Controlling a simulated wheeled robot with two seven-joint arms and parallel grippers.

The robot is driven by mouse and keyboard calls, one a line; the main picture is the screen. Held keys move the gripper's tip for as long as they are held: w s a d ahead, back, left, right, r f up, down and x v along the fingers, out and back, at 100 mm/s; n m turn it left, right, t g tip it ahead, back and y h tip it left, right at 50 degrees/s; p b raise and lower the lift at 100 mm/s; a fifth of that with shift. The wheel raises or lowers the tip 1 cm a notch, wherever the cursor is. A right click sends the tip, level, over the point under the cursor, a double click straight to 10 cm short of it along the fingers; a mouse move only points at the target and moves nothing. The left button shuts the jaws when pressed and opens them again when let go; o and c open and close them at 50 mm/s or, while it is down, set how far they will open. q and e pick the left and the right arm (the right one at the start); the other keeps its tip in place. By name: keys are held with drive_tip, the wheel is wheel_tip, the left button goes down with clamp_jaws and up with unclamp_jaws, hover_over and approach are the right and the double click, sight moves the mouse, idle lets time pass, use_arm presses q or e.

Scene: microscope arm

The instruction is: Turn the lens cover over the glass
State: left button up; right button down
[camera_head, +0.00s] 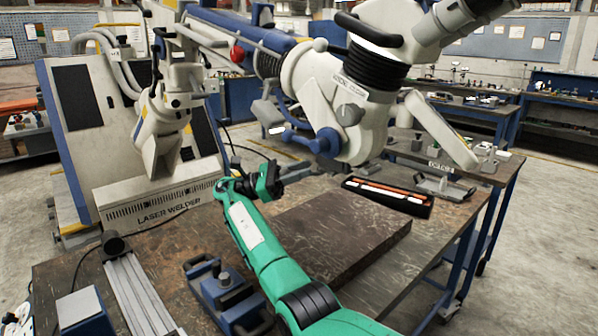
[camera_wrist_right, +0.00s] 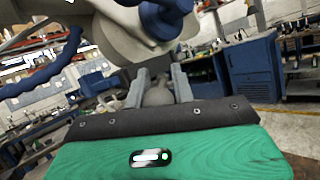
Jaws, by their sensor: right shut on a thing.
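The white microscope head (camera_head: 350,95) hangs over the workbench, with a blue lower fitting (camera_head: 325,142) and a grey knob on its side. My green right arm reaches up from the bottom, and its gripper (camera_head: 292,170) is just below and left of the head. In the right wrist view, the two grey fingers (camera_wrist_right: 158,85) stand on either side of a grey rounded piece, apparently the lens cover (camera_wrist_right: 158,94), and grip it below the white head (camera_wrist_right: 135,40). Its outline is partly hidden by the fingers. The glass is not visible. My left gripper is out of view.
A dark flat slab (camera_head: 335,232) lies on the workbench, with an open black case (camera_head: 388,195) behind it. A blue vise-like tool (camera_head: 225,292) is at the front. The white laser welder (camera_head: 150,195) stands at the left. The blue handle (camera_wrist_right: 45,75) curves at left in the wrist view.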

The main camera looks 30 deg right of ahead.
drive_tip(key=c, duration=1.2)
unclamp_jaws()
